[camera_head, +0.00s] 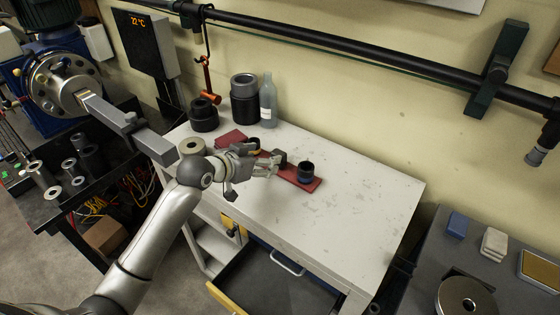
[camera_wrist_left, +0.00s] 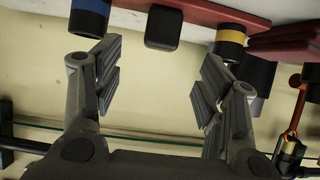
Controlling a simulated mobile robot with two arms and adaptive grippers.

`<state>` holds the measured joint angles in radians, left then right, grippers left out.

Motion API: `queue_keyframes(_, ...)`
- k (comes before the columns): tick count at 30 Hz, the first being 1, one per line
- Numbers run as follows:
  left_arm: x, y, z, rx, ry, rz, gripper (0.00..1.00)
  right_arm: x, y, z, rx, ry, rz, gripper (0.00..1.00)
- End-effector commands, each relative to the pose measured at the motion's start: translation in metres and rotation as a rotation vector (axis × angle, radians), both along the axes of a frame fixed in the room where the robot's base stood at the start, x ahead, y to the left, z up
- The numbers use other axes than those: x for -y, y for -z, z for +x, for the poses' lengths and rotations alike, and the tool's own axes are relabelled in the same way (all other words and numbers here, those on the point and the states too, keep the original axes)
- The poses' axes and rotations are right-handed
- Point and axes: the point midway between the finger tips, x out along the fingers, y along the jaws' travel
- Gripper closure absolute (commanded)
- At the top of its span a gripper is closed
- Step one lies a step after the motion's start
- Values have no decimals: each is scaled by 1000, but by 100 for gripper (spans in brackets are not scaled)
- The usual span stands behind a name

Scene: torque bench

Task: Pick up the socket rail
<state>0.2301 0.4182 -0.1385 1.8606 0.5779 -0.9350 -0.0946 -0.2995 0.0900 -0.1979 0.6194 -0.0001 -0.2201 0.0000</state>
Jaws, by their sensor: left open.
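The socket rail is a flat red bar (camera_head: 312,185) lying on the white workbench, with dark sockets standing on it. The right-hand socket (camera_head: 306,171) has a blue band. In the left wrist view the rail (camera_wrist_left: 205,10) crosses the top of the picture, bearing a blue-banded socket (camera_wrist_left: 88,18), a black block-like piece (camera_wrist_left: 163,27) and a yellow-banded socket (camera_wrist_left: 230,44). My left gripper (camera_head: 270,163) is open beside the rail and hides part of it. In the wrist view its spread fingers (camera_wrist_left: 162,60) point toward the middle black piece, with nothing between them. My right gripper is not in view.
A separate red item (camera_head: 230,138) lies behind my gripper. Black containers (camera_head: 244,100) and a clear bottle (camera_head: 268,102) stand at the back. A grey roll (camera_head: 191,147) sits at the bench's left edge. The bench's right part (camera_head: 370,190) is clear. An open drawer (camera_head: 270,285) juts out in front.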

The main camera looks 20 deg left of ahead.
Motion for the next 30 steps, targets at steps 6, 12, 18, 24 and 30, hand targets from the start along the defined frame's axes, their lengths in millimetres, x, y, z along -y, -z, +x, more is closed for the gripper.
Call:
queue_keyframes(6,6,9,17,1,0,1,35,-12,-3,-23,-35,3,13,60)
queue_keyframes(12,10,13,26,-2,-1,-1,35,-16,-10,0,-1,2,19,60)
queue_keyframes(18,17,23,46,-2,0,0,35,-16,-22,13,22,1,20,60)
queue_keyframes(24,21,33,60,0,-2,1,35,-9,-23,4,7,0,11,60)
queue_keyframes(30,21,35,62,1,-1,3,35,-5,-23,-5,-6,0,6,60)
